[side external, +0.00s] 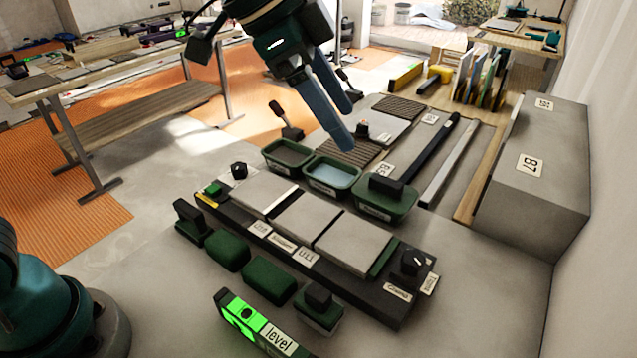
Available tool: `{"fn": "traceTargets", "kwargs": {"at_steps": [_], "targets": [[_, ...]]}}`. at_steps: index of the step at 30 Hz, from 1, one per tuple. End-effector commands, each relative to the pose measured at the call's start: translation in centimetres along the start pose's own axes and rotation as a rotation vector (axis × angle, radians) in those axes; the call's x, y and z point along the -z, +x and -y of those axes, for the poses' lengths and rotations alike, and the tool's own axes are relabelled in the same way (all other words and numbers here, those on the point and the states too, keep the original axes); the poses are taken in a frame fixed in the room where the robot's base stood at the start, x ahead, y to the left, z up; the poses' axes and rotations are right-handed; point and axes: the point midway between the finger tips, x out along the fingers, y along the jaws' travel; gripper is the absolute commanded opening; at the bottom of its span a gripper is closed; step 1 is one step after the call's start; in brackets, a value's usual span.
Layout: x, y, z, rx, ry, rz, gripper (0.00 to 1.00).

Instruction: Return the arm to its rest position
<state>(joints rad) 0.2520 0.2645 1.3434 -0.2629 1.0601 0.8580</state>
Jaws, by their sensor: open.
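My gripper (346,127) hangs in the upper middle of the side external view, with its two blue-grey fingers pointing down and to the right. The fingers are apart and nothing is between them. It is above the green tubs and clear of the tiles. Three grey tiles (352,246) lie in a row on a long black base (323,291) with labels and a dial. A level (262,330) with a lit green face lies in front of the base, with its lower end at the picture's edge.
Green tubs (333,176) stand behind the base; a dark-handled tool (399,184) lies over the right one. Dark green blocks (269,284) line the front. A large grey block (534,180) stands at right.

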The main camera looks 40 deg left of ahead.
Motion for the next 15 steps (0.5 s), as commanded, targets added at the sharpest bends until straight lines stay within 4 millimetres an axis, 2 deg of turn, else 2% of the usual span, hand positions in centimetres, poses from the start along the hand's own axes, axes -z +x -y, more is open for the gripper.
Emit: {"fn": "traceTargets", "kwargs": {"at_steps": [1, 6, 10, 15], "targets": [[-1.1, -1.8, 0.1, 0.034, -0.043, -0.003, 0.69], [-5.1, -5.6, -0.6, 0.128, -0.199, 0.006, 0.69], [-8.7, -7.5, -2.0, 0.197, -0.335, 0.015, 0.69], [-14.0, -8.3, -4.5, 0.282, -0.536, 0.03, 0.69]]}}
